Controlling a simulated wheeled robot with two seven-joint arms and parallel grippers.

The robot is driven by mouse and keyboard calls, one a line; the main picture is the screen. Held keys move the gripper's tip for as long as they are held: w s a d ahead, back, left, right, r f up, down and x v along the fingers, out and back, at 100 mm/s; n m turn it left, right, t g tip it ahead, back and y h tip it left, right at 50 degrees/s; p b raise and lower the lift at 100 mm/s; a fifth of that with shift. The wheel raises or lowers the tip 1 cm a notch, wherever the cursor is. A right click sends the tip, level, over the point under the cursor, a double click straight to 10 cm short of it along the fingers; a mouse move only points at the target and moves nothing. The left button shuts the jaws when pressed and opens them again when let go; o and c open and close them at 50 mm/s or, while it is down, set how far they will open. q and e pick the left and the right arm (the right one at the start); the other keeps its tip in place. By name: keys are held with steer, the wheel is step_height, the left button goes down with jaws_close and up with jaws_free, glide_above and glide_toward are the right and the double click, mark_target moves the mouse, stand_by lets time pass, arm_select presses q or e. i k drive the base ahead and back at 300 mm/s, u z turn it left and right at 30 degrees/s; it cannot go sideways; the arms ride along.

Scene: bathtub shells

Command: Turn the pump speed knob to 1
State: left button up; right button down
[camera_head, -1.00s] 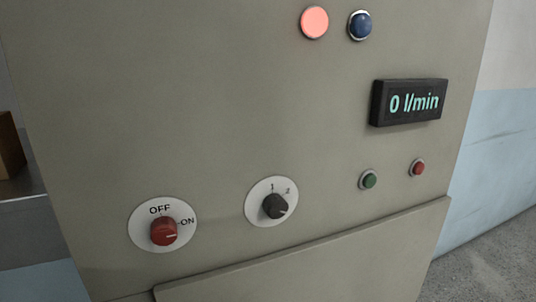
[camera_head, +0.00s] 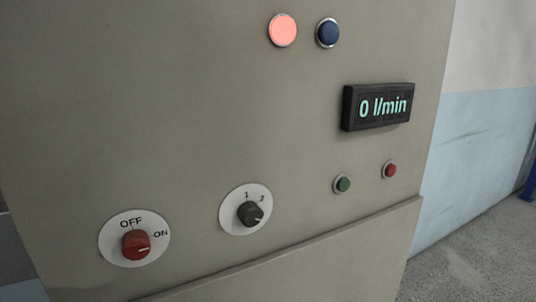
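A black knob (camera_head: 249,215) sits on a round white dial plate (camera_head: 232,222) on the lower part of the panel. The plate is marked 1 at its top and 2 at its upper right. A pale mark on the knob's face points to the right, nearer the 2 side than the 1; its exact setting is hard to tell. No written name shows beside this dial. Neither of my grippers is in view.
A red OFF/ON knob (camera_head: 136,244) is left of the black knob. A display (camera_head: 378,106) reads 0 l/min. Green (camera_head: 343,184) and red (camera_head: 390,170) buttons, a lit pink lamp (camera_head: 283,30) and a blue button (camera_head: 327,33) share the grey panel (camera_head: 180,110).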

mark_target(249, 213)
steer(key=z, duration=0.95)
steer(key=k, duration=0.85)
steer(key=u, duration=1.45)
steer(key=i, duration=0.2)
steer(key=u, duration=0.1)
